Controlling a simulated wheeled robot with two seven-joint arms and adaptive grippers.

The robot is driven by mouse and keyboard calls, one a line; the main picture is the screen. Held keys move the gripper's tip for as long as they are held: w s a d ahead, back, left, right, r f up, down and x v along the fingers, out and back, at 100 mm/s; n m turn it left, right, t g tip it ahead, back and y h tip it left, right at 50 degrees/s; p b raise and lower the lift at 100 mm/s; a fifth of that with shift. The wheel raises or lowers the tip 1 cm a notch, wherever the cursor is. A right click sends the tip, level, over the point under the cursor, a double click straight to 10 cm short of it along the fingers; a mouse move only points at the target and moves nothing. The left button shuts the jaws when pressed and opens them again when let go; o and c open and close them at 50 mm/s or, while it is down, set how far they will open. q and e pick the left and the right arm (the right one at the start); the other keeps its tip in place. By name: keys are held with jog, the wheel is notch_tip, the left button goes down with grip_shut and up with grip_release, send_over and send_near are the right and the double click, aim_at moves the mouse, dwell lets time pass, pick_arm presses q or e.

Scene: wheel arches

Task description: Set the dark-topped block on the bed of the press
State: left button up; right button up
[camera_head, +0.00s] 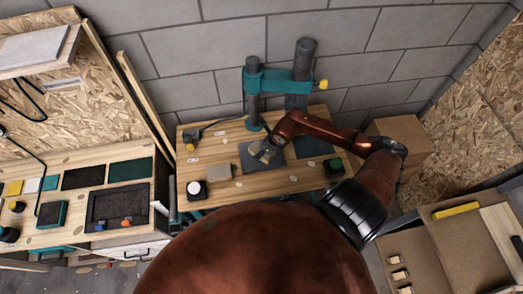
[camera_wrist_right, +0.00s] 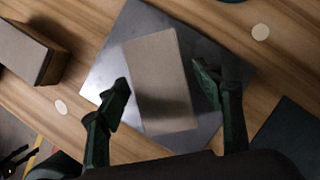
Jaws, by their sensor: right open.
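A flat grey-brown block (camera_wrist_right: 160,85) lies on a shiny grey metal plate (camera_wrist_right: 112,58) in the right wrist view. The plate (camera_head: 273,162) also shows on the bench in the head view, by the teal press (camera_head: 280,80). My right gripper (camera_wrist_right: 161,82) is open, with one finger on each side of the block and narrow gaps between. In the head view the right gripper (camera_head: 264,151) is over the plate and partly hides the block. A second grey-brown block (camera_wrist_right: 25,52) is on the wood to the left, also in the head view (camera_head: 221,172).
A black box with a white button (camera_head: 196,190) is at the bench's front left. A dark-green box (camera_head: 333,167) is at the right. Another dark plate (camera_head: 314,147) lies right of the metal plate. A cardboard box (camera_head: 400,135) stands beyond the bench's right end.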

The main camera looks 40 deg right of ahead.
jog(key=b+v, duration=0.1)
jog(key=v, duration=1.1)
jog(key=shift+c, duration=0.3)
dwell(0.7)
